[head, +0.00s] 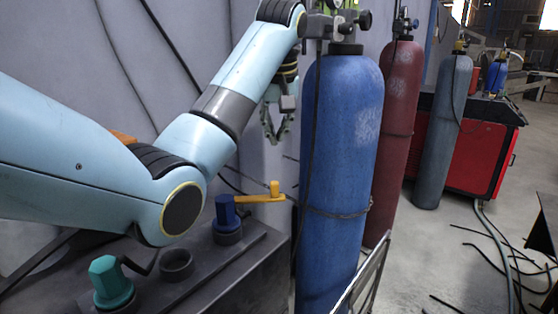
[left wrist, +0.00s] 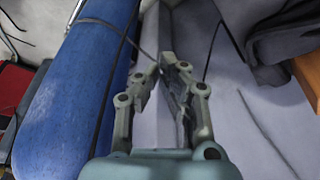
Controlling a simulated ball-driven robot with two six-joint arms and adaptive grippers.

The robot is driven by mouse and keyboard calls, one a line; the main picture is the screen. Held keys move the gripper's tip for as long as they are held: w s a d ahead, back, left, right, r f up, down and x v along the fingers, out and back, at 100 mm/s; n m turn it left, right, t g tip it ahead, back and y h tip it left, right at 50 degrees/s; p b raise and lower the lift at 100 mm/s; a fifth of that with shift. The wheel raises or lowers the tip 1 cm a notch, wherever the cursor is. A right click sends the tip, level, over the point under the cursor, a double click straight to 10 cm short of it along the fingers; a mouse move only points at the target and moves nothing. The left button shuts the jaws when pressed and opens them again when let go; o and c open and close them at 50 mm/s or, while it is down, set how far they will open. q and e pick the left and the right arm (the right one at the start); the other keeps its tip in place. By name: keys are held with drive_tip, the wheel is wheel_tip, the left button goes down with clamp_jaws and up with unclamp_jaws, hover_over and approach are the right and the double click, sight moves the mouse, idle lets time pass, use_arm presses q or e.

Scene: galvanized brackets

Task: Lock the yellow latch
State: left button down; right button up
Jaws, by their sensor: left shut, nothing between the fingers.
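The yellow latch (head: 256,199) shows in the head view as a flat bar with a short upright knob. It lies roughly level, pointing right from behind the blue peg toward the blue cylinder. My left gripper (head: 274,139) is above the latch, apart from it, with its fingers pointing down. Its fingers are shut and empty; in the left wrist view the gripper (left wrist: 168,66) has its fingertips close together in front of a pale wall. The latch cannot be made out in the left wrist view. My right gripper is not in view.
A tall blue cylinder (head: 340,140) stands right of the latch and also shows in the left wrist view (left wrist: 75,85). A blue peg (head: 227,212), an empty dark socket (head: 176,264) and a teal knob (head: 110,284) are on the dark bench. A red cylinder (head: 394,110) stands behind.

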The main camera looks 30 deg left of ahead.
use_arm(q)
wheel_tip(320, 180, down, 9)
drive_tip(key=s, duration=0.1)
drive_tip(key=shift+d, duration=0.2)
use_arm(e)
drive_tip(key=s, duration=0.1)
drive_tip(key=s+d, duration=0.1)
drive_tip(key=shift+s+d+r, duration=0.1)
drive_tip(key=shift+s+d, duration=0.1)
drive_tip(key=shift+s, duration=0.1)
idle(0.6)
use_arm(q)
drive_tip(key=shift+d, duration=0.1)
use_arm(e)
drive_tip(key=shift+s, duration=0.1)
